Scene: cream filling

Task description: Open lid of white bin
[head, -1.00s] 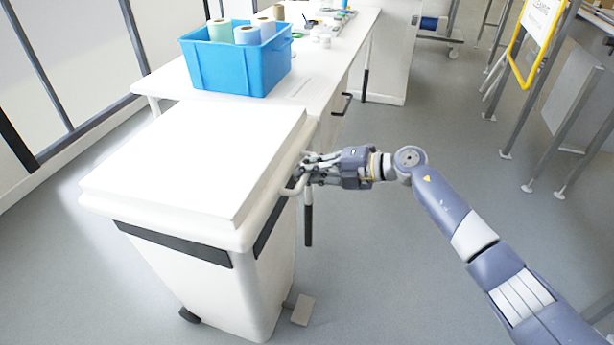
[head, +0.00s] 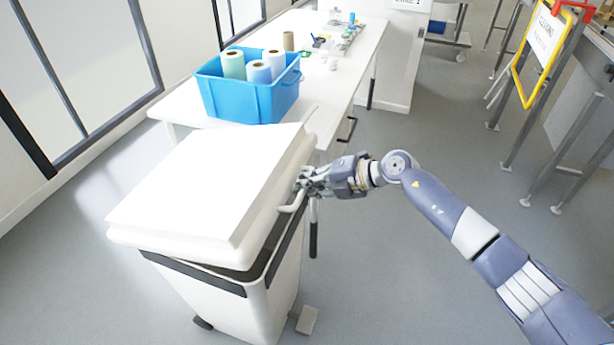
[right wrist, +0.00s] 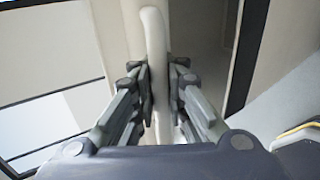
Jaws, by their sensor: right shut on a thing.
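The white bin (head: 225,305) stands at the front left of the head view. Its white lid (head: 205,185) is tilted slightly up, with a dark gap along the front and right side. A curved handle (head: 293,203) sticks out from the lid's right side. My right gripper (head: 303,180) is at that handle. In the right wrist view the two fingers are shut on the light handle bar (right wrist: 155,50), one on each side. My left gripper is not in view.
A white table (head: 185,100) stands behind the bin, holding a blue crate (head: 245,100) with several paper rolls. A pedal (head: 307,320) sits at the bin's foot. A yellow-framed sign (head: 540,45) stands at the right. The floor right of the bin is clear.

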